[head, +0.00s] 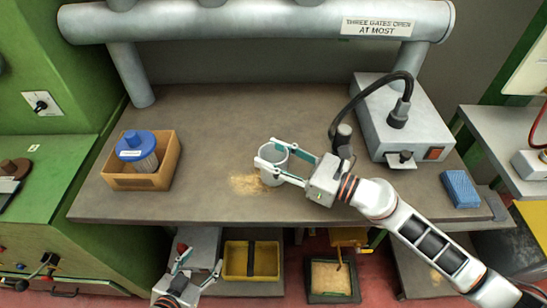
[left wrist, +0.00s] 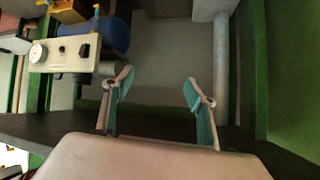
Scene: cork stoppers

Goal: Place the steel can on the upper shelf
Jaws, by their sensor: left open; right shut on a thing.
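The steel can (head: 276,158) is a light grey, open-topped cylinder over the middle of the brown workbench (head: 210,120). My right gripper (head: 267,155) reaches in from the right and is shut on the can, one finger on each side. I cannot tell whether the can's base touches the bench. My left gripper (head: 200,262) is low in front of the bench's front edge, open and empty; its two teal-padded fingers also show apart in the left wrist view (left wrist: 157,92). I cannot make out which surface is the upper shelf.
Cork crumbs (head: 246,185) lie beside the can. A cardboard box (head: 140,181) holding a blue-lidded container (head: 135,146) stands left. A grey machine (head: 408,125) with a black hose and a blue block (head: 461,188) are right. A yellow tray (head: 251,275) sits below the bench. A grey pipe crosses the back.

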